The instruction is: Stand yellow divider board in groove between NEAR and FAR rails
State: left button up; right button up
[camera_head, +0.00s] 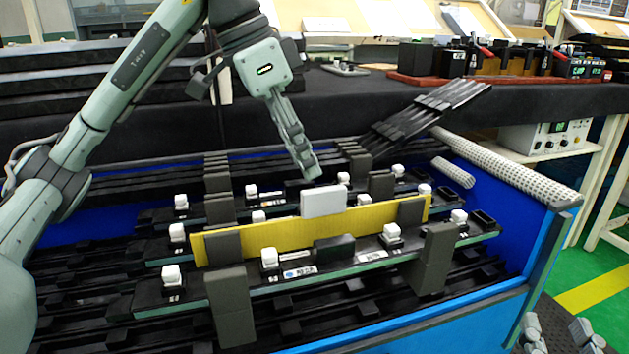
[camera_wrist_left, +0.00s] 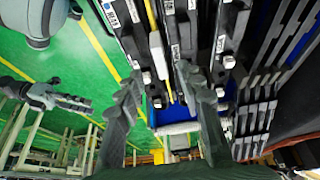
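The yellow divider board (camera_head: 325,228) stands upright, long edge along the rails, between the near rail (camera_head: 340,264) and the rail behind it. A white block (camera_head: 323,202) sits at its top edge. Its lower edge is hidden, so I cannot tell how it sits in the groove. In the left wrist view the board (camera_wrist_left: 160,55) is a thin yellow strip. My left gripper (camera_head: 308,168) is just above and behind the white block, apart from it. Its fingers (camera_wrist_left: 165,90) are spread and empty. My right gripper (camera_head: 556,335) is low at the right, fingers apart.
Grey posts (camera_head: 230,305) (camera_head: 432,262) stand at the near rail, with white clips along the rails. A tilted black slatted rack (camera_head: 425,115) and a white perforated tube (camera_head: 505,165) lie behind right. A blue wall (camera_head: 545,250) bounds the right side.

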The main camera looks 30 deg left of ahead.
pick_arm(q)
jog(key=shift+v, duration=2.05)
